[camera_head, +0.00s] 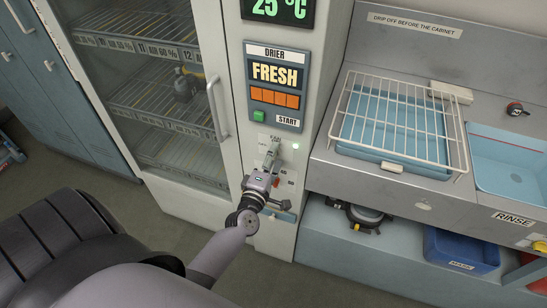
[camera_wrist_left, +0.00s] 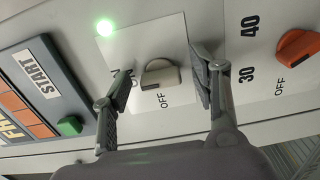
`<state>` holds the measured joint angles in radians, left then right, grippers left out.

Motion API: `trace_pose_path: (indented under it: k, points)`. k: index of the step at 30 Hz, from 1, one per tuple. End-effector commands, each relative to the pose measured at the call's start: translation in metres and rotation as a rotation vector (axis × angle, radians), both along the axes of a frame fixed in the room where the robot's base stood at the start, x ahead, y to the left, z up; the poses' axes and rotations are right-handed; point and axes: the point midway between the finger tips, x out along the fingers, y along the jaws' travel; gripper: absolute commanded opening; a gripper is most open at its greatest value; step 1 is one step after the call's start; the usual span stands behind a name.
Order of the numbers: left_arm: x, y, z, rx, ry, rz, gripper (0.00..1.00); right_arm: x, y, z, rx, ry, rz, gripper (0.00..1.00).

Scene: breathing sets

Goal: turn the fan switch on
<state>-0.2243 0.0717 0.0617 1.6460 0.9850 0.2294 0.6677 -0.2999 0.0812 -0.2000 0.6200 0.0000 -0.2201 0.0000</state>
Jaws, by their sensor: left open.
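The fan switch (camera_wrist_left: 160,75) is a small beige knob on a white plate in the left wrist view, between an ON label and an OFF label. A green lamp (camera_wrist_left: 105,27) glows beside its plate and also shows in the head view (camera_head: 295,146). My left gripper (camera_wrist_left: 162,68) is open, with one finger on each side of the knob; whether either touches it I cannot tell. One finger partly covers the ON label. In the head view my left gripper (camera_head: 270,158) is at the panel below the drier display and hides the knob. My right gripper is not in view.
An orange knob (camera_wrist_left: 297,49) with 30, 40 and OFF marks sits beside the switch. The drier panel (camera_head: 275,85) with a green start button (camera_head: 259,115) is above. A glass-door cabinet (camera_head: 150,75) stands left; a sink counter with a wire rack (camera_head: 398,120) stands right.

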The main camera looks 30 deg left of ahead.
Motion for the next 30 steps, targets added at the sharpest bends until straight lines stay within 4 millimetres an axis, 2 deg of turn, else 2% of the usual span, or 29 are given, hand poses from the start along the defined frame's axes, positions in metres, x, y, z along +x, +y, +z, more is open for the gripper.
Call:
trace_pose_path:
  k: [5,8,15,21,25,30]
  points:
    - [-0.007,-0.002,0.0,0.0,0.0,0.0,0.55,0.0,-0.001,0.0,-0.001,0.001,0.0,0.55]
    - [-0.021,-0.005,-0.001,0.001,0.002,-0.001,0.55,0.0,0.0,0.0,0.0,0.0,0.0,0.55]
    - [-0.072,-0.017,-0.001,0.0,0.004,-0.002,0.55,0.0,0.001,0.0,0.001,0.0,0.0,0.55]
    - [-0.104,-0.025,-0.001,0.001,0.002,-0.001,0.55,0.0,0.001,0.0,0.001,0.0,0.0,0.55]
    - [-0.114,-0.027,0.0,0.001,0.0,-0.001,0.55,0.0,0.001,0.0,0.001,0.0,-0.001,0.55]
    - [-0.117,-0.028,0.0,0.0,-0.001,0.0,0.55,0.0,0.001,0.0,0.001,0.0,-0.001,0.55]
